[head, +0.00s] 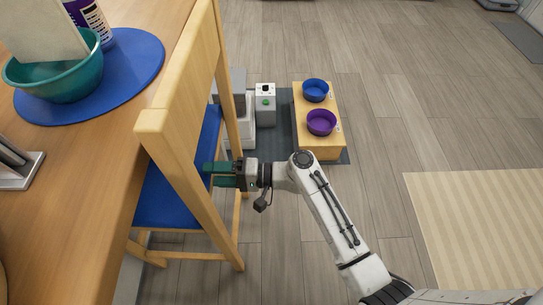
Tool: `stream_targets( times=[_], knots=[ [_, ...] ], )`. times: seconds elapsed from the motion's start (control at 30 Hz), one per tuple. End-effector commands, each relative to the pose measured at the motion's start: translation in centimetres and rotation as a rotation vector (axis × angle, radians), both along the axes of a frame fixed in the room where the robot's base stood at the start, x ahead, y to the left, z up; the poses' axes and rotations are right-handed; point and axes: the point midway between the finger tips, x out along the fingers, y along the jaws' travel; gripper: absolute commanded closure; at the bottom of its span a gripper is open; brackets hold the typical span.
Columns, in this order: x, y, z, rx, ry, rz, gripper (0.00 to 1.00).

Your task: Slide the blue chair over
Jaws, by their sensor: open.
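The blue chair (178,185) stands at the left beside the table, with a light wood frame and a blue seat. Its tall backrest (181,105) rises on the side facing me, close to the table edge. My gripper (208,174) reaches in from the right with its green fingers pointing left. The fingers are open, with nothing seen between them. They are at the chair's right side, near the back frame and above or beside the seat. I cannot tell whether they touch the wood. The table hides part of the seat and the far legs.
The wooden table (70,195) fills the left, with a blue mat (140,62), a teal bowl (62,82) and a purple-and-white container (92,18). Beyond my gripper, a wooden stand (320,148) holds a blue bowl (315,90) and a purple bowl (321,122). Open floor lies to the right.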

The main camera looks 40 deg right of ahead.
Motion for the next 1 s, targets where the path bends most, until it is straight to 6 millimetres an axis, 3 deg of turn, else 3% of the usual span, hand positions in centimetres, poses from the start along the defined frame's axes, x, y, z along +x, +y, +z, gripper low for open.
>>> stream_targets(
  times=[0.63, 1.0],
  knots=[
    [-5.4, -6.9, 0.1, 0.001, -0.001, -0.003, 0.4],
    [-6.1, -7.7, 0.0, -0.001, -0.001, 0.0, 0.4]
  ],
)
